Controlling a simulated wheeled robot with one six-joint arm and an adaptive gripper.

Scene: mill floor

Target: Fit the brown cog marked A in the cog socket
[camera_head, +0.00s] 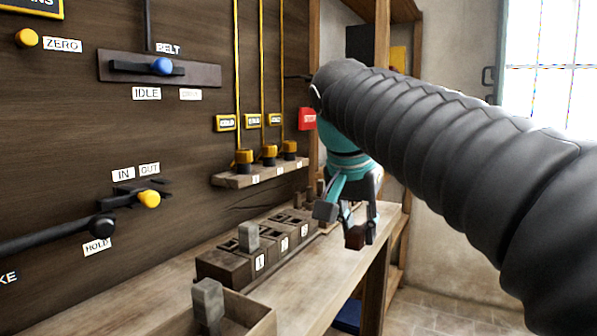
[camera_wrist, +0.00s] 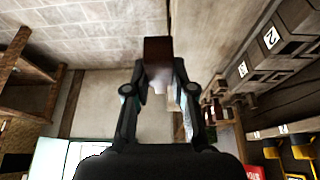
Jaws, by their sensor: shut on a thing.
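My gripper (camera_head: 347,222) hangs over the right edge of the workbench, to the right of the numbered blocks. It is shut on a small brown piece (camera_head: 355,238), which sticks out past the fingertips. In the wrist view the brown piece (camera_wrist: 158,50) sits between the two fingertips of my gripper (camera_wrist: 160,74). I see no letter A on it, and its full shape is partly hidden by the fingers. I cannot make out a cog socket for certain in either view.
A row of dark numbered blocks (camera_head: 225,268) with openings stands on the workbench (camera_head: 318,285); a grey peg (camera_head: 249,236) stands in one. A wooden box (camera_head: 262,325) with a grey block (camera_head: 208,300) is in front. The panel (camera_head: 60,120) behind carries levers and knobs.

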